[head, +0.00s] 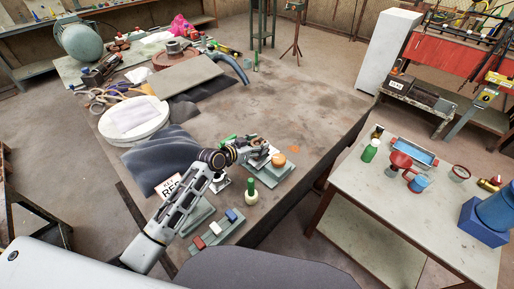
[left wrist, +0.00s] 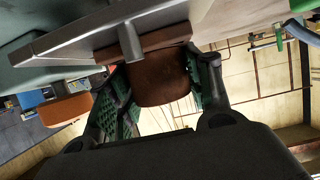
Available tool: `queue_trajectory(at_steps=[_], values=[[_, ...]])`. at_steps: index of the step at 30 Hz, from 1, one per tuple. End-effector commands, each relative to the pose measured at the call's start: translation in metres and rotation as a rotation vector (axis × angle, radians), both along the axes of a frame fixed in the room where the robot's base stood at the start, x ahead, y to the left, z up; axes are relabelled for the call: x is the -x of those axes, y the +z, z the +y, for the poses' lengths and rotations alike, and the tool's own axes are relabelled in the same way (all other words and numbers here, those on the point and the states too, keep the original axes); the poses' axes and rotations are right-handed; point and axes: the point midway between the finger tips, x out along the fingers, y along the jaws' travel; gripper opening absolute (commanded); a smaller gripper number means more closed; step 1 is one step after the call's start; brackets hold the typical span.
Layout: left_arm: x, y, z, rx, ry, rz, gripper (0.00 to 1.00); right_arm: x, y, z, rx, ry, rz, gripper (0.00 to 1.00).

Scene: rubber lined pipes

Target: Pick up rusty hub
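The rusty hub shows in the left wrist view as a brown round block (left wrist: 158,82) between the two green-padded fingers of my left gripper (left wrist: 165,85). One finger lies on each side, close to its surface. Whether both pads press on it cannot be told. In the head view my left gripper (head: 252,150) is at the near part of the big workbench, among small grey stands. The hub is small there and partly hidden by the gripper. My right gripper is not in view.
An orange round piece (head: 278,160) and a green bottle-like piece (head: 251,188) on a stand are close to the gripper. A grey rack with small blocks (head: 215,231) is nearer. A dark cloth (head: 160,160) lies left.

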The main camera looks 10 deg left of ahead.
Motion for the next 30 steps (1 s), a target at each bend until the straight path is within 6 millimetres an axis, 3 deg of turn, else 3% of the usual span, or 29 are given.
queue_trajectory(at_steps=[1,9,20,30], values=[[0.000,0.000,0.000,0.000,0.000,0.000,0.39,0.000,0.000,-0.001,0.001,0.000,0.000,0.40],[-0.001,0.002,0.000,0.001,0.001,-0.004,0.08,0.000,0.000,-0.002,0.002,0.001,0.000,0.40],[-0.001,0.007,0.000,0.000,0.000,-0.005,0.08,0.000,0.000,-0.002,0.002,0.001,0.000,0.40],[-0.001,0.043,0.000,0.000,-0.001,-0.007,0.08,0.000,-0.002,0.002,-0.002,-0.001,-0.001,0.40]])
